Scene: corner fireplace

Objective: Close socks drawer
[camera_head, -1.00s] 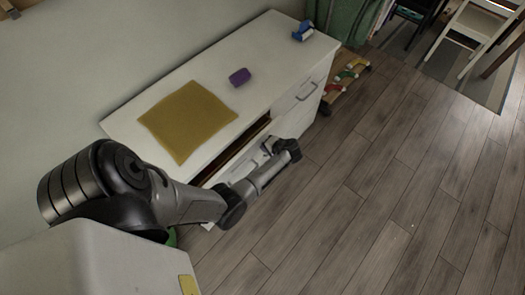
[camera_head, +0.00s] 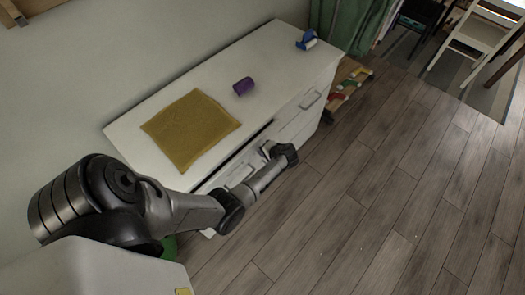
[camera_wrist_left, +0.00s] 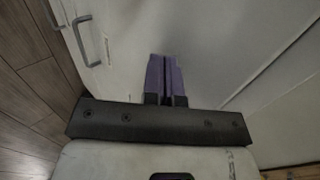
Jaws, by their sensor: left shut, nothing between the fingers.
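The white dresser (camera_head: 272,58) stands against the wall in the head view. One of its drawers (camera_head: 228,180), in the front under the yellow cloth, stands slightly out, with a narrow dark gap below the top. No socks show. My left gripper (camera_head: 268,150) is at the front of the dresser by this drawer, partly hidden by its own wrist. In the left wrist view its purple fingers (camera_wrist_left: 163,75) are together and empty, pointing at a white panel. Whether they touch it I cannot tell. A metal handle (camera_wrist_left: 86,42) shows at upper left there. My right gripper is out of view.
A yellow cloth (camera_head: 190,130), a purple cylinder (camera_head: 243,87) and a small blue-and-white object (camera_head: 307,40) lie on the dresser top. A wooden rack with colored pieces (camera_head: 347,80) stands past its far end. The wood floor (camera_head: 385,180) at right is clear.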

